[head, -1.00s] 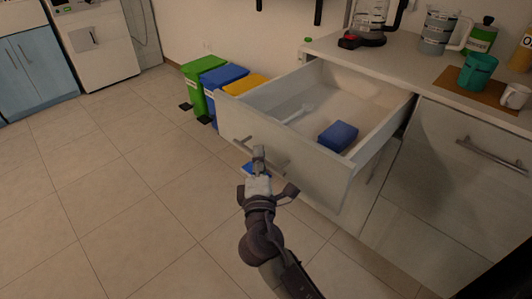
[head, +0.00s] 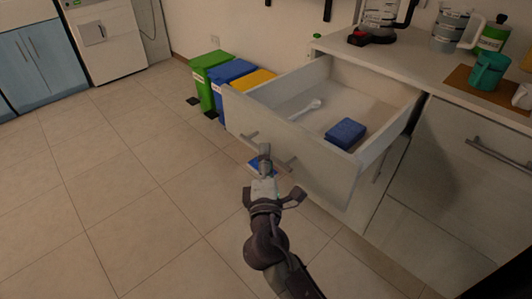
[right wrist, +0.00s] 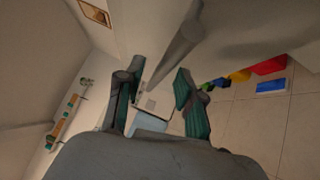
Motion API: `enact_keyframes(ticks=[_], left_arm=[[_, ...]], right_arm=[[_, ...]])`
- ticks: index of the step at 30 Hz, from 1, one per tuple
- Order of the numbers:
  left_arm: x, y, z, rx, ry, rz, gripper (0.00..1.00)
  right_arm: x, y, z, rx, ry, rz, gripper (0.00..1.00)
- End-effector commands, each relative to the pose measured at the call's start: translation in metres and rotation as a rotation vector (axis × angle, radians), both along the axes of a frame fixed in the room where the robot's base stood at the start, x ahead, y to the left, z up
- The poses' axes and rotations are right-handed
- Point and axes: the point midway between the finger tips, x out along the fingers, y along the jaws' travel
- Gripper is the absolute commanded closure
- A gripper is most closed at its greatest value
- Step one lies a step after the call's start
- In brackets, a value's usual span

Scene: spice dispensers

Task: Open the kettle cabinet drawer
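The drawer (head: 308,158) under the counter is pulled far out, showing its inside. Its metal bar handle (head: 284,166) is on the white front. My right gripper (head: 265,160) is at the middle of the handle in the head view. In the right wrist view, the fingers of my right gripper (right wrist: 158,92) are apart, with the grey handle bar (right wrist: 180,42) running down toward the gap between them. I cannot tell whether they touch it. A blue sponge (head: 345,133) and a white spoon (head: 306,109) lie in the drawer. My left gripper is not in view.
The counter (head: 400,62) above holds a glass kettle (head: 378,18), a teal cup (head: 488,70) and a white mug (head: 522,96). Green (head: 212,75), blue (head: 229,82) and yellow bins stand behind the drawer. The tiled floor (head: 120,180) to the left is clear.

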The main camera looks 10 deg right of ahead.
Motion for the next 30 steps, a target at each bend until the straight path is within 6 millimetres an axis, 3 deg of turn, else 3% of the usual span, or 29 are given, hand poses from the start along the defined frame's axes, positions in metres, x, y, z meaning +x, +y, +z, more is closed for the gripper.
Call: enact_keyframes(ticks=[9,15,30], left_arm=[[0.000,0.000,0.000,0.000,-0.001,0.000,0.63],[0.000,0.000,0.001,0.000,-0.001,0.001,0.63],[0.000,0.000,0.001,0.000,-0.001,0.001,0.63]], right_arm=[[-0.067,0.008,-0.010,0.001,0.004,0.002,0.63],[-0.095,0.011,-0.014,-0.001,0.002,0.000,0.63],[-0.103,0.012,-0.014,0.000,0.000,0.000,0.63]])
